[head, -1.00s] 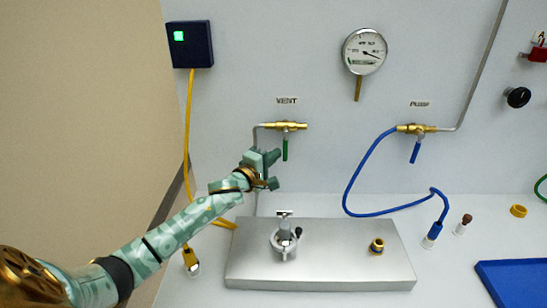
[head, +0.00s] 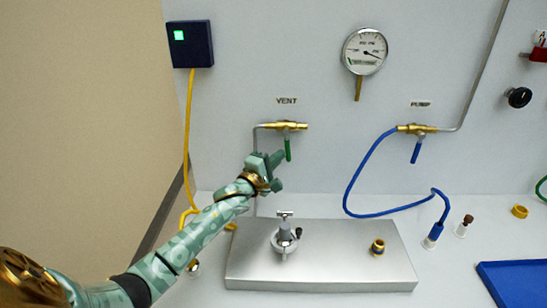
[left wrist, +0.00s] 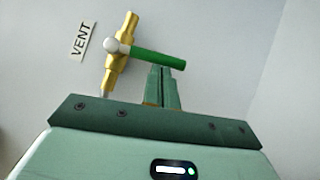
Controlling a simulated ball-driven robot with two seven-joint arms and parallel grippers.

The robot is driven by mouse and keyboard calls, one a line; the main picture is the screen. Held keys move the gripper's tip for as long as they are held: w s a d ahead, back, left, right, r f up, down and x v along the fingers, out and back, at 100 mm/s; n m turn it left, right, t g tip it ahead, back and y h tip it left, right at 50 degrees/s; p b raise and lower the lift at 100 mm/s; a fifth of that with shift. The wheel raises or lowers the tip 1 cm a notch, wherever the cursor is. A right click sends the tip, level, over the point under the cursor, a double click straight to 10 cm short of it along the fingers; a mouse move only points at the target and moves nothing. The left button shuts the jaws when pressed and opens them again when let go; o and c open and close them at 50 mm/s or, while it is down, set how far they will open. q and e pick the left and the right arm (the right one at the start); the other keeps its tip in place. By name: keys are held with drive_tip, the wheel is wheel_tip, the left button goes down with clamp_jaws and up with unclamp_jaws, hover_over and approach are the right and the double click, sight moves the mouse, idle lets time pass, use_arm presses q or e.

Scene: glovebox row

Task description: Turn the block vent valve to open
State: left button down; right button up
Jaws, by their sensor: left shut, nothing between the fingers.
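The brass vent valve (head: 287,125) is on the back wall under the VENT label (head: 287,101). Its green lever (head: 288,149) hangs almost straight down, the lower end leaning slightly right. In the left wrist view the valve (left wrist: 124,55) and green lever (left wrist: 158,58) are close ahead. My left gripper (head: 279,158) is shut and empty, just left of the lever's lower part. Its fingers (left wrist: 162,70) overlap the lever's end in the left wrist view; I cannot tell for sure whether they touch it. My right gripper is out of view.
A steel block (head: 335,258) with a T-handled fitting (head: 284,236) and a brass port (head: 377,247) lies below. Right of the vent are a gauge (head: 365,51), a pump valve (head: 416,129) and a blue hose (head: 349,185). A yellow cable (head: 187,130) hangs left.

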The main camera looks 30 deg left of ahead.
use_arm(q)
drive_tip(key=d+n+t, duration=0.1)
drive_tip(key=n, duration=0.1)
drive_tip(key=w+d+n+t+y, duration=0.1)
drive_tip(key=n, duration=0.1)
drive_tip(key=w+d+n+t+y+b, duration=0.1)
drive_tip(key=n, duration=0.1)
drive_tip(key=shift+f, duration=0.2)
drive_tip(key=shift+w+d+r, duration=0.35)
drive_tip(key=shift+d, duration=0.3)
drive_tip(key=shift+d+p, duration=0.15)
drive_tip(key=shift+p, duration=0.15)
wheel_tip(320, 180, up, 8)
drive_tip(key=r+p, duration=0.1)
drive_tip(key=p, duration=0.4)
hover_over(290, 159)
drive_tip(key=s+d, duration=0.4)
drive_tip(key=s+d+r+p, duration=0.3)
drive_tip(key=s+d+r, duration=0.1)
drive_tip(key=s, duration=0.5)
drive_tip(key=shift+d, duration=0.3)
